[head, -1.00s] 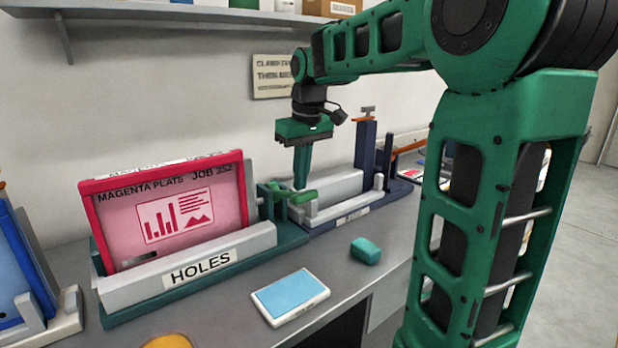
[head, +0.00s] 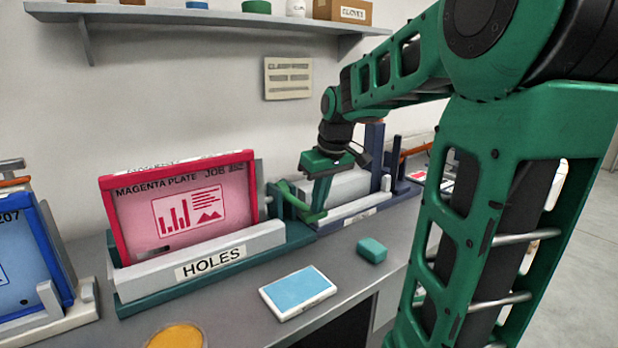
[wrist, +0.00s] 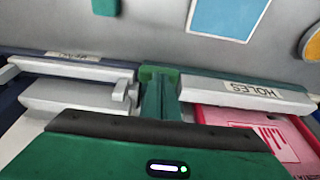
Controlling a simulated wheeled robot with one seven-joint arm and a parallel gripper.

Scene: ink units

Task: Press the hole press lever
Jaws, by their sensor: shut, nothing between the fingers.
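The hole press (head: 205,271) has a dark green base and a pale grey front bar labelled HOLES. A magenta plate in a red frame (head: 178,207) stands upright in it. The green lever (head: 291,197) at the press's right end slopes down to the right. My gripper (head: 319,206) is shut and empty, pointing down, with its fingertips at the lever's outer end, apparently touching it. In the wrist view the press (wrist: 245,92) is on the right, and the green fingers and lever overlap near the middle, so contact there is unclear.
A second, dark blue press (head: 362,213) with a grey bar stands just right. A teal block (head: 371,250), a blue-topped pad (head: 298,292) and a yellow round dish (head: 176,336) lie in front. A blue plate (head: 22,262) stands in a fixture at left.

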